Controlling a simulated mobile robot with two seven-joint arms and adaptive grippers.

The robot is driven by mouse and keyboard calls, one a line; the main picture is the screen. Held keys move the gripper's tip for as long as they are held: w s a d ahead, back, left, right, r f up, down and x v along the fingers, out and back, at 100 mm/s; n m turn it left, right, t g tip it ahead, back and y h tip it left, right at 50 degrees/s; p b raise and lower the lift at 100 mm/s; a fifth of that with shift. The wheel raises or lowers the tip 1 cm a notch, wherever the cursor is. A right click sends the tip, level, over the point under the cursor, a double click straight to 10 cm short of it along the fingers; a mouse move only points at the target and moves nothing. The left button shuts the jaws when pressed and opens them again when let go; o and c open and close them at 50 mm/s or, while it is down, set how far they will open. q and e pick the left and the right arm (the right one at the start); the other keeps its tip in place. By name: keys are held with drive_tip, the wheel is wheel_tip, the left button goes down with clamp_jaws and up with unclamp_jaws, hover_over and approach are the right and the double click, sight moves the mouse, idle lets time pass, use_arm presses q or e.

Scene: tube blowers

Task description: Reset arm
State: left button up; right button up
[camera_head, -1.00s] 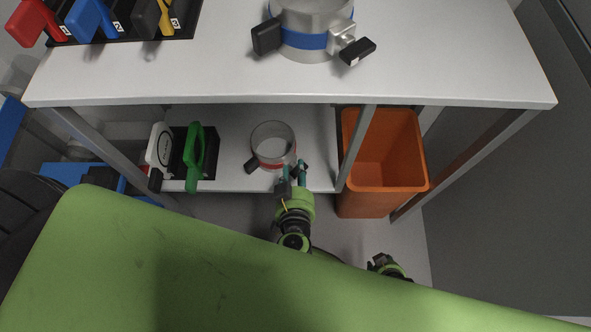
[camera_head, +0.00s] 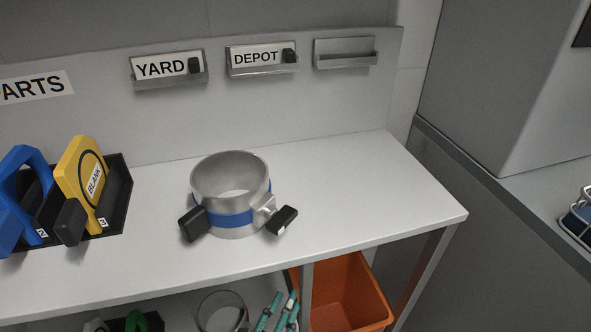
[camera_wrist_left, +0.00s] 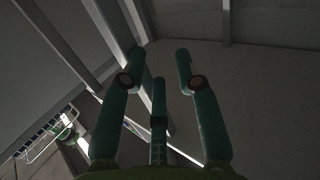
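My left gripper (camera_head: 279,306) shows at the bottom of the head view, its teal fingers pointing up just right of the ring on the lower shelf. In the left wrist view the left gripper's fingers (camera_wrist_left: 162,62) stand apart with nothing between them. A metal ring with a blue band (camera_head: 232,219) and dark handles stands on the white bench top (camera_head: 370,200), clear of the gripper. The lower ring (camera_head: 222,312) is partly cut off by the frame edge. My right gripper is out of view.
An orange bin (camera_head: 345,295) stands below the bench to the right of my left gripper. A black rack (camera_head: 120,190) with blue and yellow blanks is at left. Label holders YARD (camera_head: 167,68) and DEPOT (camera_head: 262,60) are on the back panel. The bench's right side is clear.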

use_arm(q)
drive_tip(key=s+a+f+m+g+h, duration=0.1)
drive_tip(key=s+f+m+g+h, duration=0.1)
drive_tip(key=s+f+m+g, duration=0.45)
drive_tip(key=s+a+f+n+g+y, duration=0.1)
drive_tip(key=s+a+n+g+y, duration=0.25)
drive_tip(key=a, duration=0.45)
drive_tip(key=s+a+f+n+g+y, duration=0.1)
drive_tip(key=s+a+n+g+y, duration=0.3)
drive_tip(key=a, duration=0.5)
wheel_tip(320, 180, down, 29)
drive_tip(key=m+t, duration=0.1)
drive_tip(key=t, duration=0.1)
drive_tip(key=s+a+r+g+p, duration=0.1)
drive_tip(key=s+r+p, duration=0.3)
drive_tip(key=s+p, duration=0.4)
drive_tip(key=s+a+r+g+p, duration=0.1)
drive_tip(key=s+r+g+p, duration=0.1)
drive_tip(key=s+r+p, duration=0.3)
drive_tip(key=s+y+p, duration=0.1)
drive_tip(key=s+p, duration=0.3)
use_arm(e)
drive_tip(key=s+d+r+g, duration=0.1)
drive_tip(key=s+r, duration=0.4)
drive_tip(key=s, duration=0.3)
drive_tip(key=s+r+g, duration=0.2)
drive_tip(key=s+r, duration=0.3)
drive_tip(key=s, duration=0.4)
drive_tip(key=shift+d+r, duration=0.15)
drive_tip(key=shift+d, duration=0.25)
